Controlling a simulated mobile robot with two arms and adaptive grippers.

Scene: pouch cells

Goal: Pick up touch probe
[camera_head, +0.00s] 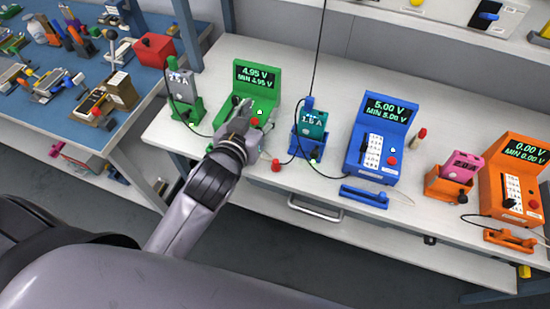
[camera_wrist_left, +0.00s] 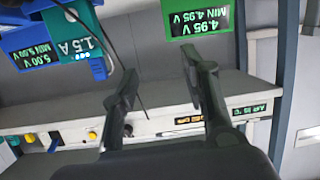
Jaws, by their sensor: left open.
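My left gripper (camera_head: 243,110) is open and empty, in front of the green meter station (camera_head: 262,76), whose screen reads 4.95 V. The gripper and wrist hide the lower part of that station. The wrist view shows the open fingers (camera_wrist_left: 160,68) with the green screen (camera_wrist_left: 200,18) behind, upside down. No probe is visible between them. A blue probe-like tool (camera_head: 364,196) lies in front of the blue station (camera_head: 382,140). A similar orange tool (camera_head: 509,240) lies near the orange station (camera_head: 514,183). I cannot make out a separate green probe. My right gripper is not in view.
A grey cell (camera_head: 181,84) stands in a green holder to the left, and a teal cell (camera_head: 314,121) in a blue holder to the right. A red knob-like piece (camera_head: 276,165) and thin cables are close by. The white bench (camera_head: 330,182) has clear patches along its front.

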